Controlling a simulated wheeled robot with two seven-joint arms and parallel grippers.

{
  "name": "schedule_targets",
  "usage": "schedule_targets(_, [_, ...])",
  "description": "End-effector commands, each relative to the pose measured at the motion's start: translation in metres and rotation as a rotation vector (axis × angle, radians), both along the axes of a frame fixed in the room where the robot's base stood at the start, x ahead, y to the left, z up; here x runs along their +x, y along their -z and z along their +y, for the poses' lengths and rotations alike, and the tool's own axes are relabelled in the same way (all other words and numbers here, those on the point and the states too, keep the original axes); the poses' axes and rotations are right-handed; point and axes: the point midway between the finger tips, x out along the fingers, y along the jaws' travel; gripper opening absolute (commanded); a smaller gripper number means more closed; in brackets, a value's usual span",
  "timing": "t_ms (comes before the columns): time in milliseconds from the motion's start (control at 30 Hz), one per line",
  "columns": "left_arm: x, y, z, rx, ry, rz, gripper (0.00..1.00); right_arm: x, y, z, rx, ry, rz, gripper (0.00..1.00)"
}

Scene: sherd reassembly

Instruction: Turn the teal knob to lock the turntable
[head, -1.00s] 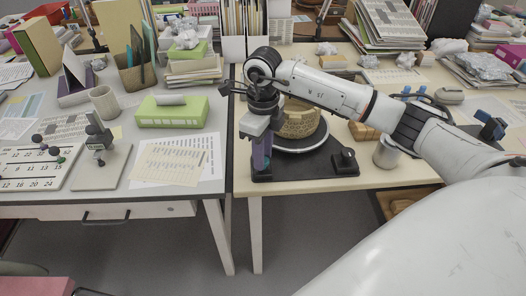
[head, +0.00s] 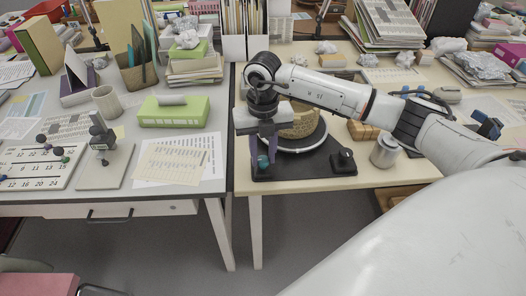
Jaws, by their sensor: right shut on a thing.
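The teal knob (head: 263,162) sits at the front left corner of the dark turntable base (head: 312,169). My right gripper (head: 263,160) points straight down over it. Its two purple-grey fingers stand on either side of the knob and are shut on it. The turntable (head: 318,146) shows as a round plate with a pale rim on the base. A tan, partly built pot (head: 306,124) stands on it, its left side hidden by my gripper and its top by my arm. My left gripper is not in view.
A black block (head: 343,161) stands at the base's front right corner. A metal can (head: 384,152) and a wooden block (head: 362,131) are further right. The left table holds a green box (head: 174,111), paper sheets and a mug (head: 106,102). The table's front edge is close to the base.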

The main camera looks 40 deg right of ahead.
Motion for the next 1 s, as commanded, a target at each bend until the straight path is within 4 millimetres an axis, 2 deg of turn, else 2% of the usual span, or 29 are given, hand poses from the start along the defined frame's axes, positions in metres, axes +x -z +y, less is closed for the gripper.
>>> schedule_targets(333, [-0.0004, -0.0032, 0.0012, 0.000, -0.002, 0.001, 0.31, 0.0007, -0.0013, -0.0003, 0.000, 0.138, -0.002, 0.04])
schedule_targets(867, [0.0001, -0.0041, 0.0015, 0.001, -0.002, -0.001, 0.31, 0.0010, -0.0011, -0.0004, 0.000, 0.162, -0.003, 0.04])
schedule_targets(900, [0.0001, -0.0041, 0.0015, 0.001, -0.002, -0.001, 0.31, 0.0011, -0.0011, -0.0005, 0.000, 0.162, -0.003, 0.29])
schedule_targets(1000, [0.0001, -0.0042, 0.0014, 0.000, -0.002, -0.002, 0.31, 0.0009, -0.0009, -0.0005, 0.000, 0.162, -0.003, 0.45])
